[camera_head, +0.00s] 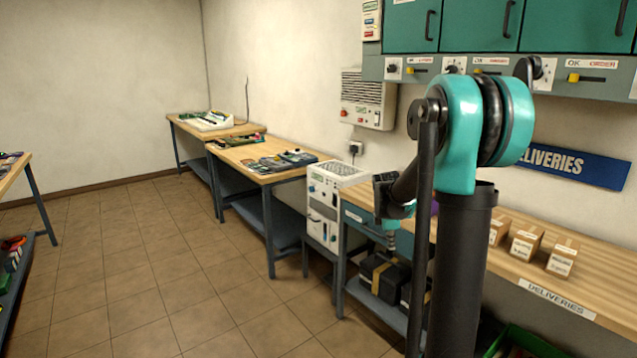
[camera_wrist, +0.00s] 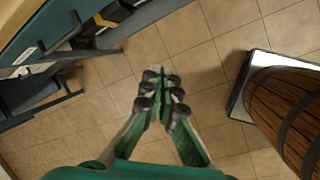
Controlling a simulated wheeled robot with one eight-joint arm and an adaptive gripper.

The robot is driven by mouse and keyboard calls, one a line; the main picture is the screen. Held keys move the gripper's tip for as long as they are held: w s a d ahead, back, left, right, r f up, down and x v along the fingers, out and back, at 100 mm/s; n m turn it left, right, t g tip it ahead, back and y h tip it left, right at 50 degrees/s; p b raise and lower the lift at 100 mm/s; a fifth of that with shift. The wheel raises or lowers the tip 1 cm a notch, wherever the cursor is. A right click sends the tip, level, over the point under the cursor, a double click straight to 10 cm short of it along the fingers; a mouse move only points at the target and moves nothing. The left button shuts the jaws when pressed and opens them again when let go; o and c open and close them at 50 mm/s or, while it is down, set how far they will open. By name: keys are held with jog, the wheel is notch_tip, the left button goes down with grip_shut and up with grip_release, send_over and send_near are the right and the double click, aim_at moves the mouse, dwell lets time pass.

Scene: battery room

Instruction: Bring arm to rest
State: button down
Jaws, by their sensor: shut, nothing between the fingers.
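My gripper (camera_wrist: 161,88) shows in the wrist view, pointing down over the tiled floor. Its green fingers are shut with nothing between them. In the head view my teal and black arm stands at the right, bent at its upper joint, with its forearm reaching left and away in front of the deliveries bench. The gripper's tips are not clear in the head view.
The deliveries bench (camera_head: 574,306) carries several small boxes (camera_head: 524,244). Black cases (camera_head: 385,276) lie on its lower shelf. A white cabinet (camera_head: 325,205) and a workbench (camera_head: 262,174) stand beyond. A wooden barrel (camera_wrist: 288,112) on a white base is right in the wrist view.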

jog(key=s+a+f+m, duration=0.2)
jog(key=s+m, duration=0.3)
jog(key=s, duration=0.4)
jog(key=s+a+f+m+y, duration=0.1)
jog(key=s+a+f+m, duration=0.1)
jog(key=s+m, duration=0.4)
jog(key=s+a+f+m+t+y, duration=0.1)
jog(key=s+m, duration=0.5)
jog(key=s, duration=0.8)
jog(key=shift+s+a+f, duration=0.15)
jog(key=shift+a+f, duration=0.7)
jog(key=shift+a, duration=0.35)
